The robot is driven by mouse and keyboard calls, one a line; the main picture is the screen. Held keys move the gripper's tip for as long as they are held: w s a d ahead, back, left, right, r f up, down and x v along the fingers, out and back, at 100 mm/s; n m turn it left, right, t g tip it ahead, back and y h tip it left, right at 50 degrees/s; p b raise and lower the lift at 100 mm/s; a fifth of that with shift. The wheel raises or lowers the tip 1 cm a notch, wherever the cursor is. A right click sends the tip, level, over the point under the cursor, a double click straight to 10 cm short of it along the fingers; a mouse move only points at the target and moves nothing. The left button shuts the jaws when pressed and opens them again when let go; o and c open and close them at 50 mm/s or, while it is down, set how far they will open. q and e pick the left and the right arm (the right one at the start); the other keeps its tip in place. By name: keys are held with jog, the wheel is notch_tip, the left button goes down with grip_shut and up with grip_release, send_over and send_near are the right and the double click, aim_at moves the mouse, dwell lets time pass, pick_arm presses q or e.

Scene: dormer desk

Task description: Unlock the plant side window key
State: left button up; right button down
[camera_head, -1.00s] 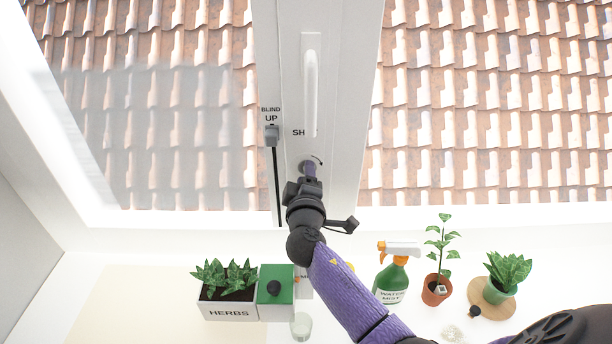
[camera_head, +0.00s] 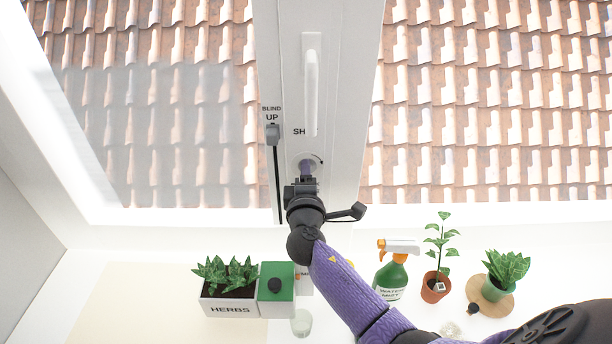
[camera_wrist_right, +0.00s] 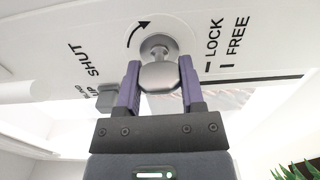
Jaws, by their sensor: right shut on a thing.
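The grey window key (camera_wrist_right: 160,76) sits in its round lock (camera_wrist_right: 172,38) on the white window frame, seen in the right wrist view. My right gripper (camera_wrist_right: 160,85) has its two purple fingers closed on the sides of the key's head. Beside the lock are a curved arrow and the words LOCK and FREE (camera_wrist_right: 233,48), each with a tick mark. In the head view my right gripper (camera_head: 306,172) reaches up to the lock, below the white window handle (camera_head: 311,85), and hides most of the key. My left gripper is not in view.
A grey blind slider (camera_head: 272,134) on a black track is left of the lock. Below stand a herb box (camera_head: 229,309), a green-lidded box (camera_head: 276,270), a spray bottle (camera_head: 391,283), a potted seedling (camera_head: 435,288) and a second plant (camera_head: 505,270). The sill's left part is clear.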

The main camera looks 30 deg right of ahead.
jog(key=shift+c, duration=1)
grip_release()
jog(key=v, duration=1)
jog(key=shift+f, duration=0.1)
